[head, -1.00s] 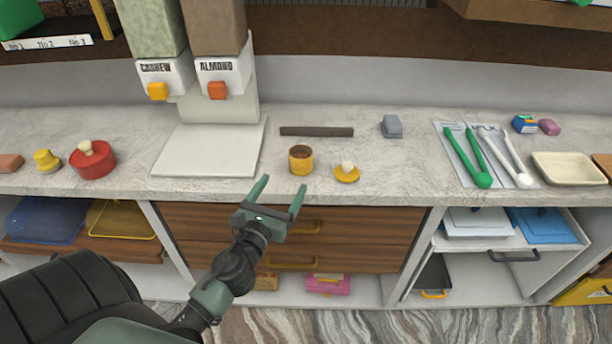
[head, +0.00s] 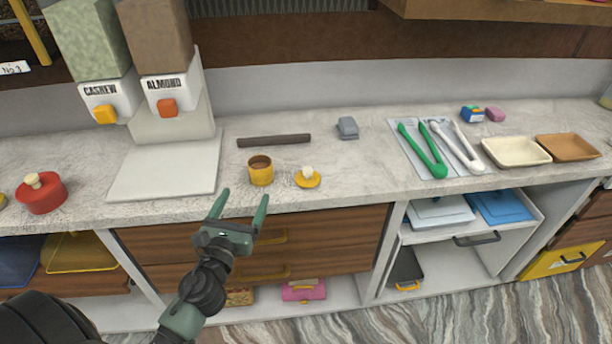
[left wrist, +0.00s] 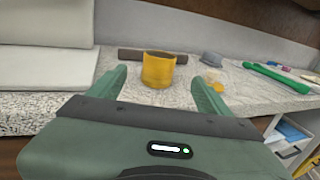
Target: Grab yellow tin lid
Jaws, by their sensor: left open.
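The yellow tin lid (head: 308,181) lies flat on the counter with a pale knob on top. The open yellow tin (head: 260,171) stands upright just left of it, with brown contents. My left gripper (head: 241,208) is open and empty, in front of the counter edge and left of the lid. In the left wrist view, the tin (left wrist: 158,70) shows between the fingertips (left wrist: 160,88), farther off. The lid (left wrist: 215,86) is partly hidden behind the right finger there. My right gripper is not in view.
A dark bar (head: 274,141) and a grey block (head: 347,128) lie behind the tin. Green tongs (head: 422,150) and white tongs (head: 455,146) lie to the right. The cashew and almond dispenser base (head: 165,168) is left.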

